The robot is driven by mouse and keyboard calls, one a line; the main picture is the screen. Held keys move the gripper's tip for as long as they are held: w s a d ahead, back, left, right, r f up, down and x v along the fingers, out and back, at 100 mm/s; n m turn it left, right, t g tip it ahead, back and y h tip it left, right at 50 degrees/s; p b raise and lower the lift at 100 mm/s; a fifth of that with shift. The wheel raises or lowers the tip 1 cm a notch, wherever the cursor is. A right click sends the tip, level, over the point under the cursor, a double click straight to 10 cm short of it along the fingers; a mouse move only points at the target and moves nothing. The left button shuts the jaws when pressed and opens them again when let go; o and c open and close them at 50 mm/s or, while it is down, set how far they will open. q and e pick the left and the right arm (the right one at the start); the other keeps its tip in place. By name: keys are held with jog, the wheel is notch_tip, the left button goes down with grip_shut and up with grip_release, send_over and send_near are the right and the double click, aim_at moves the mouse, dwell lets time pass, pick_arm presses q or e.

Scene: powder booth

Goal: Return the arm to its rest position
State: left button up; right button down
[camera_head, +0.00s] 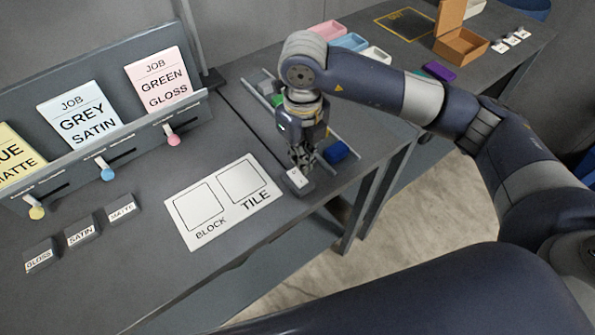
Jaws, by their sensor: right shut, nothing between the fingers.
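My right arm reaches in from the right side of the head view and bends down at the wrist. My right gripper (302,164) points downward, shut and empty. Its fingertips are just behind and above a small grey block with a white top (298,179) near the table's front edge. I cannot tell whether they touch it. A blue block (336,152) lies close to the right of the gripper. The gripper and wrist partly hide the rails and a green item (278,100) behind them. My left gripper is not in view.
A white BLOCK/TILE card (222,231) lies left of the gripper. Job cards (80,119) stand on a rack with coloured knobs. Three labelled blocks (80,233) lie in front. Pink, blue and white bins (349,42), a purple item (439,71) and an open brown box (461,46) are farther back.

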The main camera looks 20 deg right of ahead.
jog(key=shift+r, duration=0.35)
jog(key=shift+f, duration=0.1)
